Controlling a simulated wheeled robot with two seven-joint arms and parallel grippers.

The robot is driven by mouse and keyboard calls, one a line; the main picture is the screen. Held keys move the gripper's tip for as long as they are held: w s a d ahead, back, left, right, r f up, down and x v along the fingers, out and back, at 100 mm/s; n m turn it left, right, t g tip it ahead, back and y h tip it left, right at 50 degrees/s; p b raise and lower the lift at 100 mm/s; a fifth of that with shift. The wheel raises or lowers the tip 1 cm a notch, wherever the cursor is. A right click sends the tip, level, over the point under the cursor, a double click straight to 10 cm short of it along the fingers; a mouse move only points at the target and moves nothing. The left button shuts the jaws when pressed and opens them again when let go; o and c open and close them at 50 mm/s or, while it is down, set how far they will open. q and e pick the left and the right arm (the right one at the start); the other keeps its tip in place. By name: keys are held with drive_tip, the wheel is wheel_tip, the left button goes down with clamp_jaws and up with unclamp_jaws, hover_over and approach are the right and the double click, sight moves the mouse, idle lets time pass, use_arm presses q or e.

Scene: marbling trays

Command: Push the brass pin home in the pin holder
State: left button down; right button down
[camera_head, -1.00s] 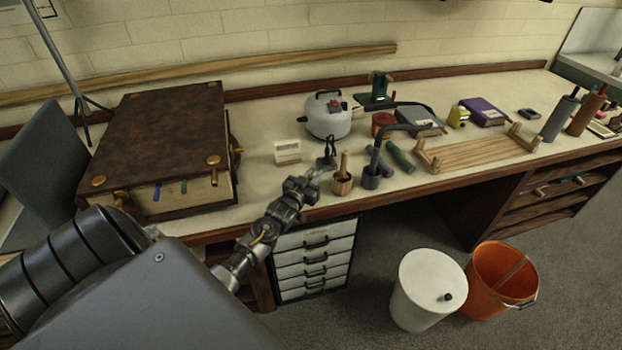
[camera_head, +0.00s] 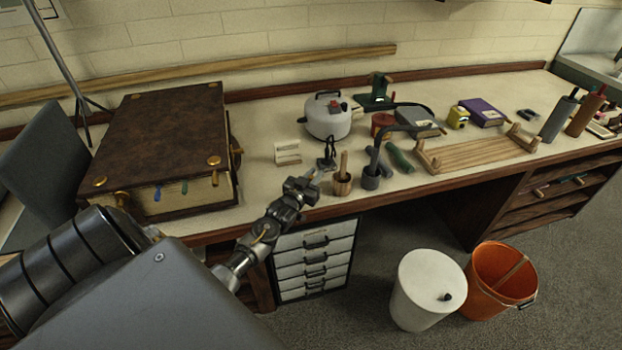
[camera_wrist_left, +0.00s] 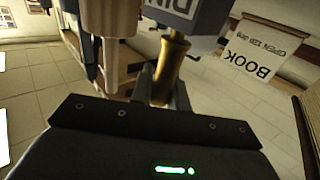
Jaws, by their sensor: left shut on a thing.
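The brass pin (camera_wrist_left: 168,70) shows in the left wrist view between the fingers of my left gripper (camera_wrist_left: 162,92), which is shut on it. Its wider end points toward a grey block (camera_wrist_left: 192,14) labelled PIN, upside down in this view, which looks like the pin holder. I cannot tell how deep the pin sits or whether it touches the block. The pin cannot be made out there. My right gripper is not in view.
A big brown book (camera_head: 160,130) lies further left. The white kettle (camera_head: 327,122) is behind.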

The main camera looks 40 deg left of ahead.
use_arm(q)
drive_tip(key=shift+a+r, duration=0.1)
drive_tip(key=shift+a, duration=0.15)
idle(0.3)
drive_tip(key=shift+a+r+p, duration=0.1)
drive_tip(key=shift+r+p, duration=0.05)
drive_tip(key=shift+p, duration=0.35)
idle(1.4)
idle(0.7)
drive_tip(key=shift+s+f, duration=0.1)
drive_tip(key=shift+f, duration=0.35)
drive_tip(key=shift+p, duration=0.3)
idle(0.3)
drive_tip(key=c, duration=1.3)
unclamp_jaws()
drive_tip(key=shift+r, duration=0.1)
